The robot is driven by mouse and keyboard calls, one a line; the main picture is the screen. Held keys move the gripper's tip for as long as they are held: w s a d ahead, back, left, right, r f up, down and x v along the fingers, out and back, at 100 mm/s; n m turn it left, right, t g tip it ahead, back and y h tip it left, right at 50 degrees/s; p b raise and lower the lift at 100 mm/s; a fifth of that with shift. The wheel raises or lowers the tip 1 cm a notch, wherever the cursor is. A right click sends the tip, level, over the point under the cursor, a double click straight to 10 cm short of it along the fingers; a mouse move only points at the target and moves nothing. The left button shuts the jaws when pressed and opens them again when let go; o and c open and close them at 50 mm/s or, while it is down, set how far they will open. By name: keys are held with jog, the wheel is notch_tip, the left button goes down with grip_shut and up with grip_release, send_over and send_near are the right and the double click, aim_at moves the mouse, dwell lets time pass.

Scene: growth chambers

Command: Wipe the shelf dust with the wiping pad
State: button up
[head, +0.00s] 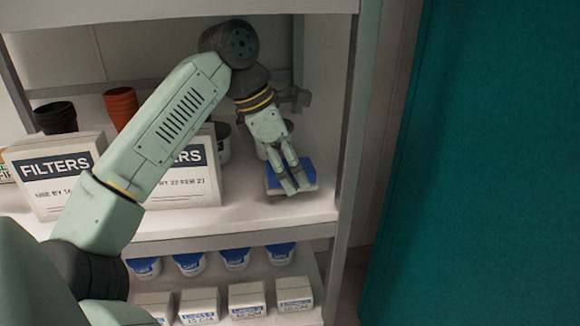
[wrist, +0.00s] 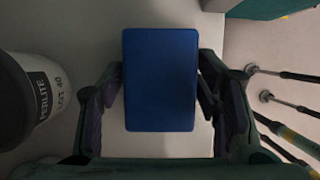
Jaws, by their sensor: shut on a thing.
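The wiping pad (wrist: 160,80) is a blue rectangular block held between the two fingers of my gripper (wrist: 160,95) in the wrist view. In the head view my gripper (head: 291,180) points down at the right end of the middle shelf (head: 240,212), shut on the blue-topped pad (head: 308,172) with its pale lower part. The pad is at or just above the shelf surface; I cannot tell whether it touches. No dust can be made out in either view, and the surface under the pad is hidden.
Two FILTERS boxes (head: 55,176) stand left on the shelf, with dark pots (head: 56,117) and terracotta pots (head: 121,106) behind. A PERLITE tub (wrist: 35,100) is left of the gripper. Metal rods (wrist: 285,73) lie to the right. A shelf post (head: 352,130) bounds the right side.

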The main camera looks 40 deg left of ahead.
aim_at(258, 194)
jog(key=shift+f+b, duration=0.75)
jog(key=shift+f, duration=0.3)
jog(key=shift+s, duration=0.1)
jog(key=shift+s+a+r+p, duration=0.15)
jog(key=shift+s+a+p, duration=0.15)
jog(key=shift+s+a, duration=1.55)
jog(key=shift+s, duration=0.2)
jog(key=shift+s+a, duration=0.6)
jog(key=shift+s, duration=0.2)
jog(key=shift+w+d, duration=1.25)
jog(key=shift+w, duration=0.25)
jog(key=shift+w+d, duration=1.25)
jog(key=shift+w, duration=0.2)
jog(key=shift+r+p, duration=2.15)
jog(key=shift+r, duration=0.75)
